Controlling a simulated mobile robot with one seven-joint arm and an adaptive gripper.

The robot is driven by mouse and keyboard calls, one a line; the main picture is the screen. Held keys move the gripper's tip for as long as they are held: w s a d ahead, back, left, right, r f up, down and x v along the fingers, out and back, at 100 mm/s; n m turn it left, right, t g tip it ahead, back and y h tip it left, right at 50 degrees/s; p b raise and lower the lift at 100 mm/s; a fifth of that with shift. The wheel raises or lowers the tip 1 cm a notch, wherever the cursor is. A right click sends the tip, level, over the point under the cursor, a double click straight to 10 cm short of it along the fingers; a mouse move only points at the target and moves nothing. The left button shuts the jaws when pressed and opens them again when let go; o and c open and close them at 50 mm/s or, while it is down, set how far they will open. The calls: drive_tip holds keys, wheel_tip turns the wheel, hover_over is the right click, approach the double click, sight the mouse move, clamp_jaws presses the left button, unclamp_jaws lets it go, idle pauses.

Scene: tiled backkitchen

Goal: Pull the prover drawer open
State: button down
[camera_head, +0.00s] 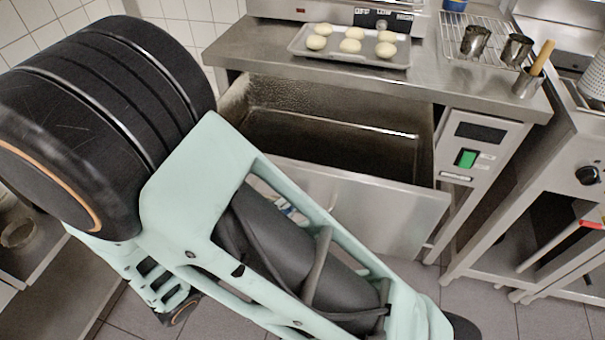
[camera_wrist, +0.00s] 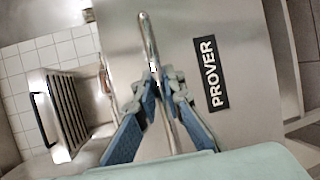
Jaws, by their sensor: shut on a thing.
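The prover drawer (camera_head: 385,213) stands pulled out from under the steel counter in the head view. Its inside shows, with a dark interior and a metal rim. In the wrist view its steel front (camera_wrist: 233,40) carries a black PROVER label (camera_wrist: 211,73). A bar handle (camera_wrist: 148,38) runs along the front. My gripper (camera_wrist: 154,82) is shut on the handle, with a blue-padded finger on each side of it. In the head view my arm hides the gripper, the handle and the left part of the drawer front.
A steel counter (camera_head: 290,62) above the drawer bears a tray (camera_head: 353,60) of several dough balls, a wire rack and metal cups. A control panel (camera_head: 475,150) with a green switch is right of the drawer. Tiled floor (camera_head: 490,305) shows in front.

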drive_tip(key=s+a, duration=0.2)
drive_tip(key=s, duration=0.4)
drive_tip(key=shift+b, duration=0.3)
drive_tip(key=c, duration=2)
unclamp_jaws()
drive_tip(key=v, duration=1.2)
